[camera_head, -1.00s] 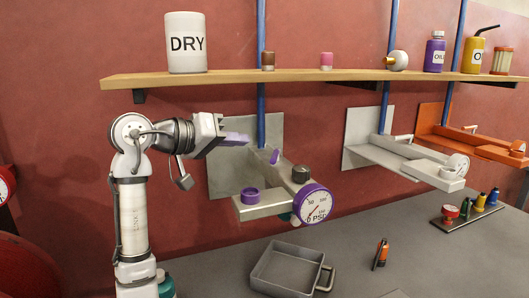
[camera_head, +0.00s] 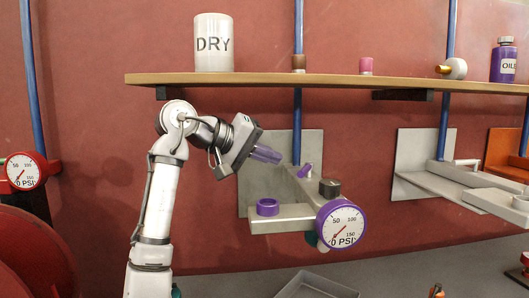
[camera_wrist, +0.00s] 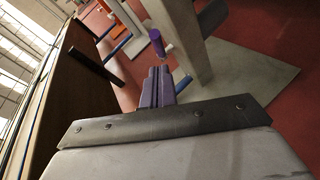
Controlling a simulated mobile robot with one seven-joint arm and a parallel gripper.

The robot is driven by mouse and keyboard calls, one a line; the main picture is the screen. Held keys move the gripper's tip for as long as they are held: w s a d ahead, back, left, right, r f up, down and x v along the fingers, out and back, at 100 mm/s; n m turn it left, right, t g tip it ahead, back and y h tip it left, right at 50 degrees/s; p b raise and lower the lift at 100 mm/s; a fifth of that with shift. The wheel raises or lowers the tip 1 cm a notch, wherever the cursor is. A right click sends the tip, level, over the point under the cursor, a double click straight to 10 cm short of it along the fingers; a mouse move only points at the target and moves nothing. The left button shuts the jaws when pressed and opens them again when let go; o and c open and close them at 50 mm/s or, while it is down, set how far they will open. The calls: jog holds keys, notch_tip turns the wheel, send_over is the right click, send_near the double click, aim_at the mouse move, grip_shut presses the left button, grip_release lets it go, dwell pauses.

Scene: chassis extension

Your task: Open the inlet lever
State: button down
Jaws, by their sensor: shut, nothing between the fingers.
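My gripper (camera_head: 277,157) has purple fingers and is shut and empty. The fingers (camera_wrist: 158,77) lie together in the wrist view.
A grey tray (camera_head: 315,286) stands on the table below. A white unit (camera_head: 470,185) is to the right. A red gauge (camera_head: 24,171) is at far left.

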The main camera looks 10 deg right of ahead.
aim_at(306, 169)
jog(key=x, duration=0.5)
jog(key=shift+d+p, duration=0.2)
jog(key=shift+p, duration=0.1)
jog(key=shift+d, duration=0.1)
